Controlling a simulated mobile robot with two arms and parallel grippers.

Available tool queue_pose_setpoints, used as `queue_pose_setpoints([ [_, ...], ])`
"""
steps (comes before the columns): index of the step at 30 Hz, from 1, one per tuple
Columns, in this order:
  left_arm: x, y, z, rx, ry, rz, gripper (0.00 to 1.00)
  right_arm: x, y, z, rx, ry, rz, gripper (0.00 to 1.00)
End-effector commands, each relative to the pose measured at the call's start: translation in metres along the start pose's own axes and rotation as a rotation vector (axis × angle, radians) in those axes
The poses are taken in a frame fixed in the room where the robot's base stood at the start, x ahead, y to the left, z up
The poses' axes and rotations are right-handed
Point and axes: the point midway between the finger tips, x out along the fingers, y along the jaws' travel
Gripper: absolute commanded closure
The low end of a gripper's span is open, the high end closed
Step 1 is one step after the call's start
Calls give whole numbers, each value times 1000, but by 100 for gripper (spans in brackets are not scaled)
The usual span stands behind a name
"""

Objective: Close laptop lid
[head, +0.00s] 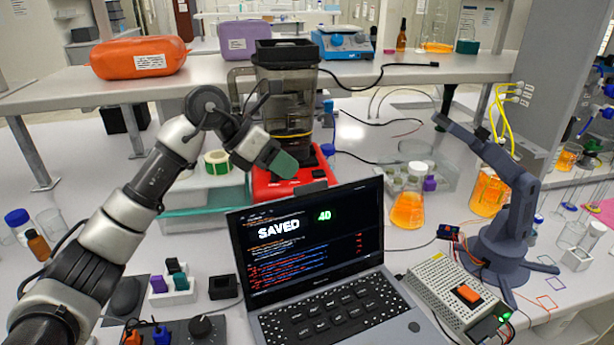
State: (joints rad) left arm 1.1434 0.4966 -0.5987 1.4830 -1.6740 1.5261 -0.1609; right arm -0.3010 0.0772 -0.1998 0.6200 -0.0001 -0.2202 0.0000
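The laptop (320,308) stands open at the lower middle of the head view. Its lid (310,240) is raised, tilted back, with the lit screen facing me and showing "SAVED" and lines of code. The keyboard (325,315) is bare, and the front of the base is cut off by the picture's bottom edge. My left gripper (284,164) is above and behind the lid's top edge, with a dark green tip pointing down to the right. It appears apart from the lid and holds nothing I can see. Its finger gap is not clear. My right gripper is not in view.
Behind the lid stands a red-based machine (290,172) with a dark jug. A small blue-grey tabletop arm (500,200) and a metal power box (452,297) are on the right. A flask of orange liquid (408,208) stands behind the laptop. A control panel (190,330) is at the left.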

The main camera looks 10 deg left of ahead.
Motion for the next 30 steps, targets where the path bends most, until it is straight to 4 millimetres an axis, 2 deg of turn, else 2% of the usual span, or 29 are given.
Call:
queue_pose_setpoints([
  [3, 23, -2, 2, -1, 1, -6, 66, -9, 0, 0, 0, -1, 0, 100],
  [9, 52, -1, 1, -2, 0, -4, 66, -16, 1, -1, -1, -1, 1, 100],
  [15, 63, -1, 0, 0, -2, -2, 66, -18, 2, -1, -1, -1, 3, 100],
  [22, 64, -1, 0, 0, -2, -2, 66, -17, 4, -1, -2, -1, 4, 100],
  [29, 64, -1, 0, -1, -2, -2, 100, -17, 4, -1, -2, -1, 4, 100],
  [30, 64, -1, 0, -1, -2, -2, 100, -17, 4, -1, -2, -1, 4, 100],
])
